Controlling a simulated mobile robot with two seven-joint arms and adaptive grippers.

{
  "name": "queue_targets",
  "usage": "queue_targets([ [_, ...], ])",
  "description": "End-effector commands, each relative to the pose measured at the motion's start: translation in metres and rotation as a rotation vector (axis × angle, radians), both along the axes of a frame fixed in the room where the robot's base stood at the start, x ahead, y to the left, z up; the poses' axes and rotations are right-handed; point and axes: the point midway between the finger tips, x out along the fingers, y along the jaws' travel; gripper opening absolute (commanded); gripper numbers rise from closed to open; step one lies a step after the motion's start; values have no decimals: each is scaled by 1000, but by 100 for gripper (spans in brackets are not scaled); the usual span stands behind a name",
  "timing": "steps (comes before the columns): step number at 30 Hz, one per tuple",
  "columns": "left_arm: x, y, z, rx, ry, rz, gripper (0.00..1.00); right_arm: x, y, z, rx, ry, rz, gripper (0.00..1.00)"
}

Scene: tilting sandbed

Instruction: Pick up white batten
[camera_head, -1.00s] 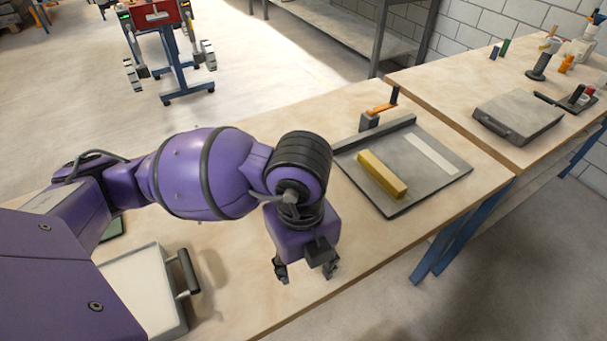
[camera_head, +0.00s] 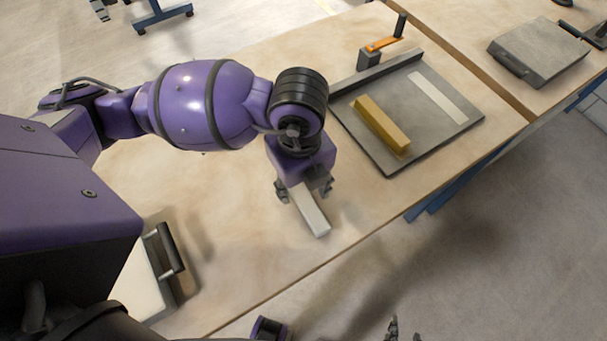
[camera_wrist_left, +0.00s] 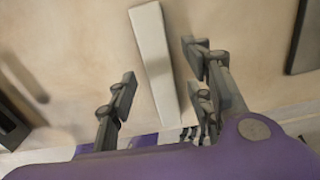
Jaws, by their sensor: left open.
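The white batten (camera_head: 311,213) is a pale, straight bar lying lengthwise near the wooden table's front edge. Its upper part is hidden under my left gripper (camera_head: 303,187), which is open, with one finger on either side of the bar. In the left wrist view the batten (camera_wrist_left: 154,58) runs between the spread fingers (camera_wrist_left: 161,75), and bare gaps show beside it. I cannot tell its exact height relative to the fingertips. Two dark fingertips of my right gripper (camera_head: 404,331) show at the bottom edge, away from the batten; its jaw state is unclear.
A grey board (camera_head: 385,155) on the right carries a yellow bar (camera_head: 381,126) and a flat pale strip (camera_head: 437,97). An orange-handled clamp (camera_head: 382,45) stands behind it. A pale tray (camera_head: 141,278) with a dark handle lies lower left. Table between tray and board is mostly clear.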

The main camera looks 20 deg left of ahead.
Motion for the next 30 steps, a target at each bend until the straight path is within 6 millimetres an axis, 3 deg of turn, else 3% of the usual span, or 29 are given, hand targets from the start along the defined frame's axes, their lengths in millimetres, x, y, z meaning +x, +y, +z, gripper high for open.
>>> queue_targets([
  [4,-1,1,-17,1,2,2,47,2,1,0,0,-5,2,40],
  [12,0,0,-20,0,0,1,47,5,2,1,3,-11,0,40],
  [23,-1,0,-20,-1,1,1,0,5,2,1,3,-11,0,40],
  [30,0,0,-19,-1,1,1,0,6,2,1,4,-11,-1,40],
])
